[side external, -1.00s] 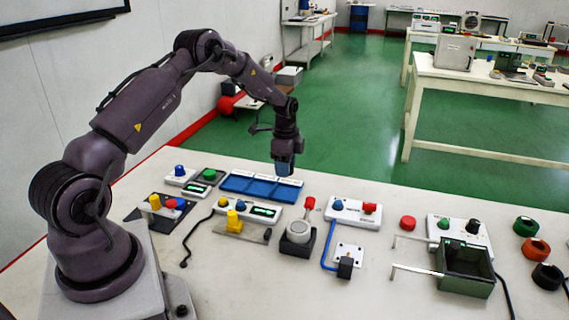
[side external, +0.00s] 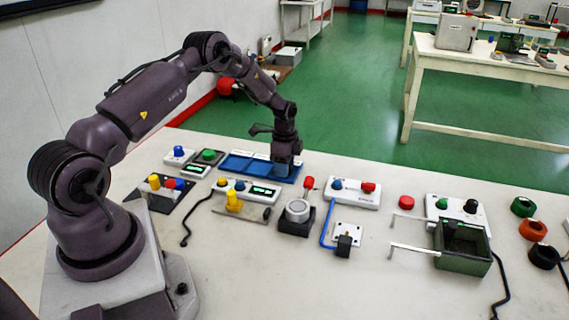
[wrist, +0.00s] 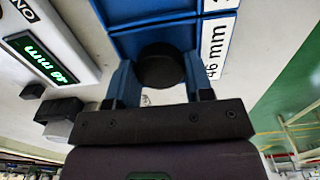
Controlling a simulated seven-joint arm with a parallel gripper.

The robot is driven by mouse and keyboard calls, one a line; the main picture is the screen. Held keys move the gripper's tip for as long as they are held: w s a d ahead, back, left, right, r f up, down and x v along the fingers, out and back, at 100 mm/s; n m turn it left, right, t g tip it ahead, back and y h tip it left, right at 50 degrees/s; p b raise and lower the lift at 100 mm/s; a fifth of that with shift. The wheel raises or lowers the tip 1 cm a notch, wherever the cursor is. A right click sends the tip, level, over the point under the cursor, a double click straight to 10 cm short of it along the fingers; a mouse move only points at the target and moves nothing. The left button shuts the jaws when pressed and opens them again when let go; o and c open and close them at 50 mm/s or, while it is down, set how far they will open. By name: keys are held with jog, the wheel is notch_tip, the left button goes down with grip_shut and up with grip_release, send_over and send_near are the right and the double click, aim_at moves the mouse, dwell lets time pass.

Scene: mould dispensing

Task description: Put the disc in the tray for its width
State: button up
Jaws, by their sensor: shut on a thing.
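The disc (wrist: 160,66) is dark and round. It sits between the two blue fingers of my gripper (wrist: 158,76) in the wrist view, and the fingers are shut on it. The blue tray row (side external: 236,166) lies at the back of the bench in the side external view. My gripper (side external: 284,174) is low over its right-end compartment, and hides much of it. In the wrist view the blue tray (wrist: 160,37) lies around and behind the disc, beside a white label (wrist: 217,48) reading 46 mm. I cannot tell whether the disc touches the tray floor.
A display box (wrist: 45,58) with green digits, hard to read at this angle, stands beside the tray. Boxes with coloured knobs (side external: 248,191) stand in front of the tray. A round grey device (side external: 297,210) and a dark green open box (side external: 462,262) stand further right.

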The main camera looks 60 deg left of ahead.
jog(key=shift+f, duration=0.25)
dwell(0.6)
jog(key=o, duration=0.9)
jog(key=shift+c, duration=0.2)
jog(key=shift+o, duration=0.5)
jog(key=shift+r, duration=3.5)
